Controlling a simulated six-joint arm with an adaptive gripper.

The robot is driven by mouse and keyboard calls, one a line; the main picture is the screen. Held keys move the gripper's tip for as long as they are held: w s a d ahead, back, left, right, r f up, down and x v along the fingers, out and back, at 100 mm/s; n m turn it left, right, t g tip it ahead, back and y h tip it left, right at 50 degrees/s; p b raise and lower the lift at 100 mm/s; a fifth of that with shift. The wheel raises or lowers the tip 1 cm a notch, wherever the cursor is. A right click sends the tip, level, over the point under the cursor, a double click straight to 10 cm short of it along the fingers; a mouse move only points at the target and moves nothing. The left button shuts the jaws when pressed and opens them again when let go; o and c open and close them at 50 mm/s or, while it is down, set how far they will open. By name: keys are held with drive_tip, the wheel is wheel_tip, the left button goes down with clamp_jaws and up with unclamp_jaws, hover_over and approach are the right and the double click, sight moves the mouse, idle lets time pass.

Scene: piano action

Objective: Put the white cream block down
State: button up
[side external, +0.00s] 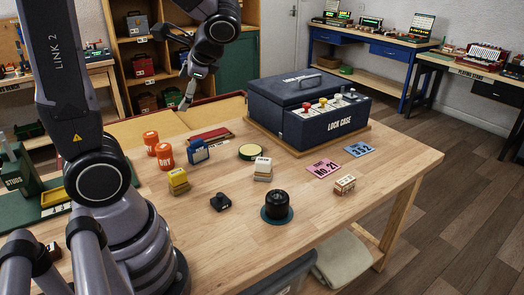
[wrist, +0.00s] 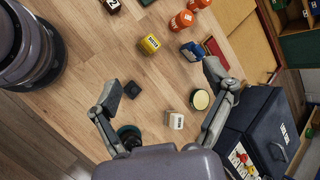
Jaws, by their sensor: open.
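The white cream block (side external: 262,169) stands on the wooden table, left of the lock case. It looks two-layered, with dark lettering on its upper part. In the wrist view the block (wrist: 174,121) shows between the lines of the two fingers, well below them on the table. My gripper (side external: 175,68) is raised high over the back of the table, left of and above the lock case. Its fingers are spread wide, with nothing between them; it also shows in the wrist view (wrist: 162,78).
Close to the block are a round green-rimmed disc (side external: 249,152), a black knob on a green base (side external: 277,207), a small black piece (side external: 220,202) and a yellow block (side external: 178,178). The dark blue lock case (side external: 330,122) is a tall obstacle. Bare wood lies at the front left.

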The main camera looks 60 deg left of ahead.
drive_tip(key=s+d+r+n+t+h, duration=0.1)
drive_tip(key=s+d+r+t+h, duration=0.1)
drive_tip(key=d+t+h, duration=0.2)
drive_tip(key=s+d+r+n+t+h, duration=0.2)
drive_tip(key=s+d+t+h, duration=0.1)
drive_tip(key=d, duration=0.5)
drive_tip(key=shift+d+r+t+h, duration=0.25)
drive_tip(key=shift+r+t+h, duration=0.15)
drive_tip(key=shift+t, duration=0.2)
